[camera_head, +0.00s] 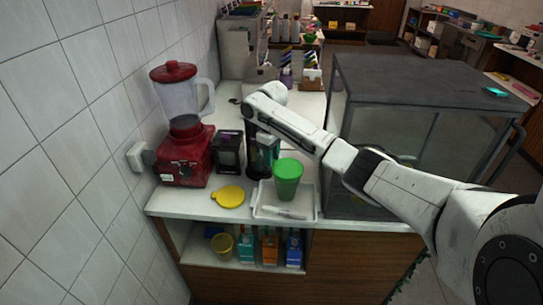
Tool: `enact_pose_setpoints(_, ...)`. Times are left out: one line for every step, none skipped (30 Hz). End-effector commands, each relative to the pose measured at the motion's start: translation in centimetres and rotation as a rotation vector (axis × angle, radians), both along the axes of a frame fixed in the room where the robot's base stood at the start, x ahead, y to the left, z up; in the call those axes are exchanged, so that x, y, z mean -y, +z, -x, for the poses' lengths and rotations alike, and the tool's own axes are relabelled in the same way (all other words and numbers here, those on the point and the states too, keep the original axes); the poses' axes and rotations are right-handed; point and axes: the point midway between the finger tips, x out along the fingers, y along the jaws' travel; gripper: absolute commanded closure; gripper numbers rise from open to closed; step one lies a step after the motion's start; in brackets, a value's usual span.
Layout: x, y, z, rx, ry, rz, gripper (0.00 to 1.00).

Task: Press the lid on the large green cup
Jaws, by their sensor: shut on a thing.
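The large green cup (288,186) stands upright at the back of a white tray (310,215) on the counter. Its top shows a brighter green; I cannot tell whether this is a lid or the open rim.
A red blender (185,155) and a dark container (229,154) stand left and behind. A large glass case (425,100) bounds the right. A thin pale object (284,211) lies in the tray's front. A yellow cup (222,246) and several cartons stand on the shelf below.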

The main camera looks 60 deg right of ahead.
Motion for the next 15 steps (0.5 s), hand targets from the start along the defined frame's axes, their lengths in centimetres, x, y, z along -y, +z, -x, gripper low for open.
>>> enact_pose_setpoints(-0.02,-0.04,0.0,0.0,0.0,0.0,0.98)
enact_pose_setpoints(-0.02,-0.06,-0.01,0.0,0.0,0.0,0.98)
enact_pose_setpoints(-0.01,-0.09,-0.01,0.0,0.0,0.0,0.98)
enact_pose_setpoints(-0.01,-0.12,0.0,0.0,0.0,-0.001,0.98)
enact_pose_setpoints(-0.01,-0.14,0.0,0.0,-0.001,-0.001,0.98)
enact_pose_setpoints(-0.01,-0.18,0.0,0.0,-0.001,-0.001,0.98)
enact_pose_setpoints(-0.01,-0.21,0.0,0.0,-0.001,-0.001,0.98)
enact_pose_setpoints(-0.02,-0.24,0.0,0.0,-0.001,-0.001,0.98)
enact_pose_setpoints(-0.02,-0.28,0.0,0.0,-0.001,-0.002,0.98)
enact_pose_setpoints(-0.03,-0.3,0.0,0.0,-0.001,-0.002,0.98)
enact_pose_setpoints(-0.03,-0.34,0.0,0.0,-0.001,-0.002,0.98)
enact_pose_setpoints(-0.04,-0.38,-0.01,0.0,-0.001,-0.002,0.98)
enact_pose_setpoints(-0.04,-0.41,0.0,0.0,-0.001,-0.002,0.98)
enact_pose_setpoints(-0.04,-0.43,-0.01,0.0,-0.001,-0.001,0.98)
enact_pose_setpoints(-0.04,-0.46,-0.01,0.0,-0.001,-0.001,0.98)
